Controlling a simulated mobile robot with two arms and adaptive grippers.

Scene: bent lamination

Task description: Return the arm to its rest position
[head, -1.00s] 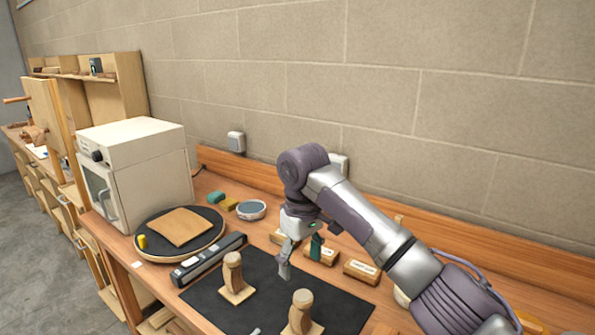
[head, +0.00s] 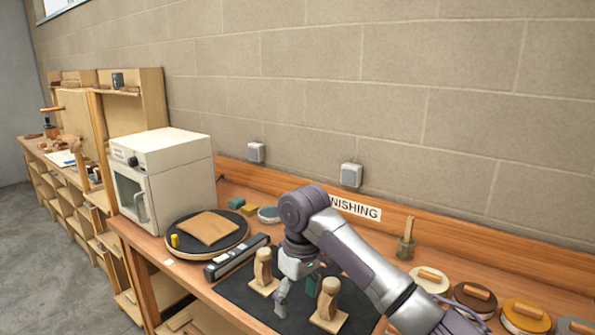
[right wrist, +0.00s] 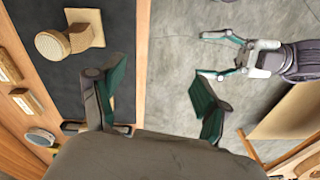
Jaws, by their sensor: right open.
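My right gripper (head: 295,297) shows in the head view at the end of my bent arm, by two wooden forms. It is open and empty; in the right wrist view (right wrist: 157,100) its two fingers stand wide apart with grey floor and the table edge between them. The left wooden form (head: 263,270) and the right wooden form (head: 328,300) stand upright on a dark mat (head: 236,290). One form also shows in the right wrist view (right wrist: 68,40). My left gripper (right wrist: 212,55) shows in the right wrist view over the floor, open and empty, with its fingers apart.
A white oven (head: 165,182) and a round black turntable (head: 238,232) with a wooden sheet (head: 207,228) stand to the left. Round pads with wooden handles (head: 473,298) lie at the right. A block wall (head: 400,90) closes the back.

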